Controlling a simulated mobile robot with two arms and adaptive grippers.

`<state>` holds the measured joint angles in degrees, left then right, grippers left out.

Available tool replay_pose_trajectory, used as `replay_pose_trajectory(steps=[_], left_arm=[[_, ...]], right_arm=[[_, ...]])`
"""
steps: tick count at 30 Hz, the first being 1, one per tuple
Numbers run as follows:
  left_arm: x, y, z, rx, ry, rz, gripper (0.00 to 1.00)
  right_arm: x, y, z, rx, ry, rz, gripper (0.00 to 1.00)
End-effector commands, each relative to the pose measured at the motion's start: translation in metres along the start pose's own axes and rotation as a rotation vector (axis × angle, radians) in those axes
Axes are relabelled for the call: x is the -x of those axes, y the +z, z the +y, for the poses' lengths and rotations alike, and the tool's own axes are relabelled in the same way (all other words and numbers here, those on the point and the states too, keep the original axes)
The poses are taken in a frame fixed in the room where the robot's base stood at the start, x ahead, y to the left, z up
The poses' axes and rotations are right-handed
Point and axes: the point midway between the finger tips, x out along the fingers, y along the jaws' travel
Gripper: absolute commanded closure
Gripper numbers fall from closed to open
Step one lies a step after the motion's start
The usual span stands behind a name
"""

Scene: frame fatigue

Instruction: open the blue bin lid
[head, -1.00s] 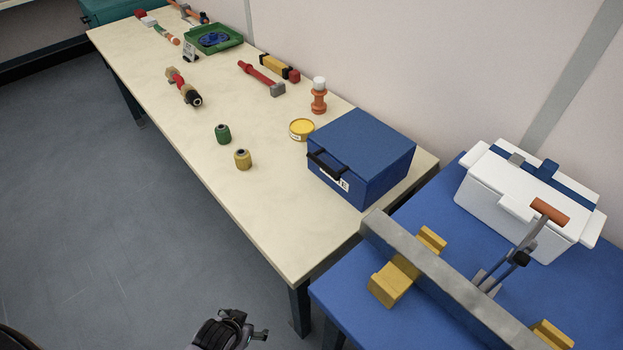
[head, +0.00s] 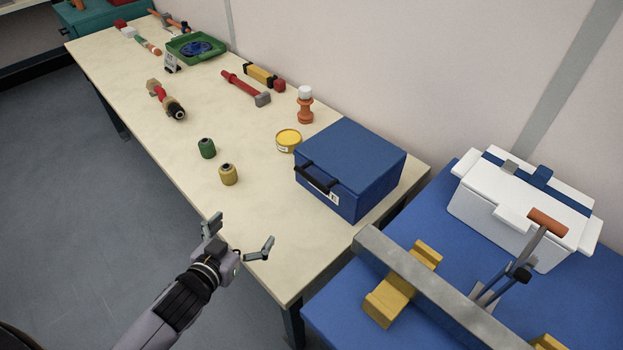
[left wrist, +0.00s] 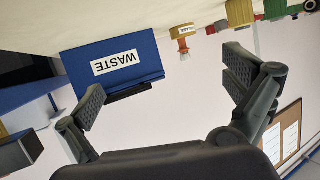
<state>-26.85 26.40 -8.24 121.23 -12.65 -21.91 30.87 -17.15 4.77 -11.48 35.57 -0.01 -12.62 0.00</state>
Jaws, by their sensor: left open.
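The blue bin (head: 350,170) stands near the right end of the pale table, with its lid down. A black handle (head: 312,178) and a white label are on its front side. In the left wrist view the bin (left wrist: 118,66) appears upside down, its label reading WASTE, with the black handle (left wrist: 128,93) along the lid edge. My left gripper (head: 240,232) is open and empty over the table's front edge, in front of and to the left of the bin, apart from it. In the left wrist view its fingers (left wrist: 168,85) are spread wide. My right gripper is not in view.
A yellow tin (head: 288,141), a green spool (head: 207,148) and a yellow spool (head: 228,174) stand left of the bin. On the blue table (head: 335,310) at right are a white box (head: 520,215) and a metal beam (head: 430,275) on yellow blocks.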

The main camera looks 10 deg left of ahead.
Motion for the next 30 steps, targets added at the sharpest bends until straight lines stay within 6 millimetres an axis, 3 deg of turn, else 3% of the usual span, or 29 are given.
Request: replay_pose_trajectory(steps=[6, 13, 17, 30], left_arm=[[-0.005, -0.032, 0.010, -0.023, 0.249, 0.251, 0.00], [0.005, -0.040, 0.021, -0.026, 0.418, 0.338, 0.00], [0.001, -0.043, 0.025, -0.023, 0.438, 0.346, 0.00], [-0.066, -0.072, 0.059, -0.023, 0.435, 0.350, 0.00]], right_arm=[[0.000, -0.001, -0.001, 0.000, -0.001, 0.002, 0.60], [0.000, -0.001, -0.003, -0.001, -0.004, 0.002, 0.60], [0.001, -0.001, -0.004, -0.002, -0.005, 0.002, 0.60], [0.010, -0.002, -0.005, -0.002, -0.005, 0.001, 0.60]])
